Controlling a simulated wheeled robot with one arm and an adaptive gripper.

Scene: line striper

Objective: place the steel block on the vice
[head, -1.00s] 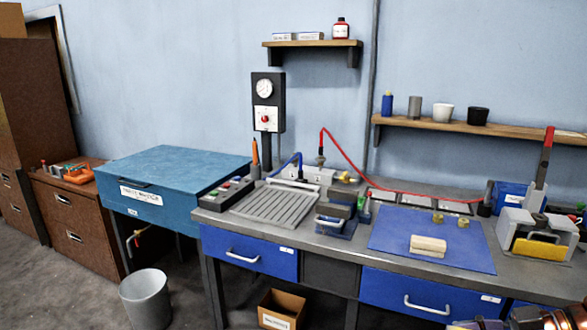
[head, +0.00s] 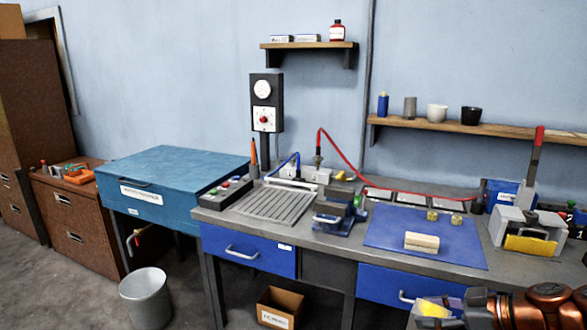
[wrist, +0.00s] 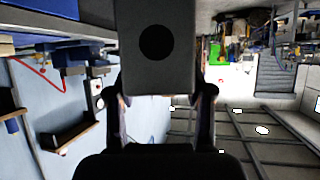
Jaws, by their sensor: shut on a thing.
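The steel block (wrist: 157,75) is a grey block with a dark round hole in its face, large in the wrist view. My gripper (wrist: 163,95) is shut on it, one finger at each side. In the head view my gripper (head: 452,310) is at the lower right, in front of the bench's front edge; its fingertips and the block are hard to make out there. The vice (head: 338,214), blue and dark grey, stands on the bench between the ribbed tray and the blue mat, to the left of and beyond my gripper. Its jaw gap is too small to judge.
The blue mat (head: 426,238) carries a pale block (head: 421,242) and two small brass pieces. A lever press (head: 528,228) stands at the right of the bench. A red hose (head: 345,157) arches behind the vice. The ribbed tray (head: 272,205) lies left of the vice.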

